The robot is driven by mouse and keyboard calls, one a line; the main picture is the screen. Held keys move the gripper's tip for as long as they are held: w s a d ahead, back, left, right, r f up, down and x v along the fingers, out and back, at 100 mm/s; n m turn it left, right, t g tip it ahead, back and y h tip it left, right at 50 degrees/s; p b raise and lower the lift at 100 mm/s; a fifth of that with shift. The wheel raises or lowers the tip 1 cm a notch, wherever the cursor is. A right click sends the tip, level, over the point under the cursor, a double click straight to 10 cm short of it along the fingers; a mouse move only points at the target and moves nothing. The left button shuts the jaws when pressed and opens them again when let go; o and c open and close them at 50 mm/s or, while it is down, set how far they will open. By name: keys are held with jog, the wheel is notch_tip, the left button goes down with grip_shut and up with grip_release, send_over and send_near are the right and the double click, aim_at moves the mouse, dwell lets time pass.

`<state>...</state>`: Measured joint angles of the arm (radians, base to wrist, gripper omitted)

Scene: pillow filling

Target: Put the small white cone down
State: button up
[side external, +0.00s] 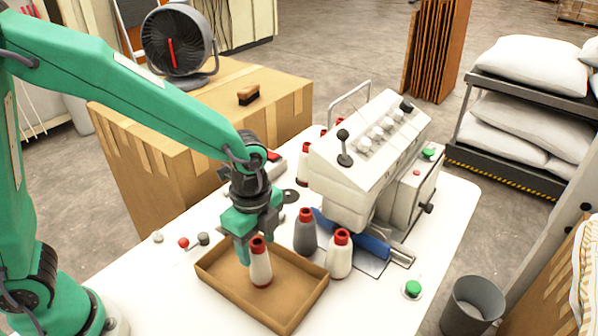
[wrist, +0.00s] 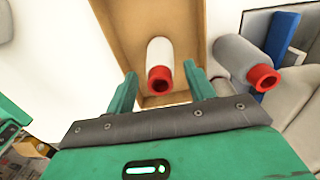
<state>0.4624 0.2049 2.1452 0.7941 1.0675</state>
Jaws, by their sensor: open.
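The small white cone (side external: 260,268) with a red top stands in the shallow brown tray (side external: 219,285). It also shows in the wrist view (wrist: 160,50), inside the tray (wrist: 120,30), with its red end toward my gripper. My gripper (side external: 257,240) is low over the tray, its green fingers apart. In the wrist view my gripper (wrist: 161,76) has one finger on each side of the cone's red top, with visible gaps. The far finger is partly hidden in the side view.
A grey cone (side external: 305,235) and another white cone (side external: 340,260), both red-topped, stand just right of the tray. The white machine (side external: 355,165) is behind them. Small knobs (side external: 184,243) lie left of the tray.

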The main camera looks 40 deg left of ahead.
notch_tip(320, 180, up, 9)
jog(key=shift+r, duration=0.1)
dwell(0.3)
dwell(0.5)
jog(key=shift+s+a+r+n, duration=0.1)
jog(key=shift+a+r+n, duration=0.2)
jog(key=shift+a+n, duration=0.15)
jog(key=s+a+r+n+t, duration=0.2)
jog(key=s+a+n, duration=0.2)
jog(key=a+n, duration=0.3)
jog(key=s+a+r+n+t, duration=0.3)
jog(key=s+a+n, duration=0.2)
jog(key=a+n, duration=0.3)
jog(key=shift+s+r+n+t, duration=0.15)
jog(key=shift+s+n+t, duration=0.15)
jog(key=shift+n, duration=0.55)
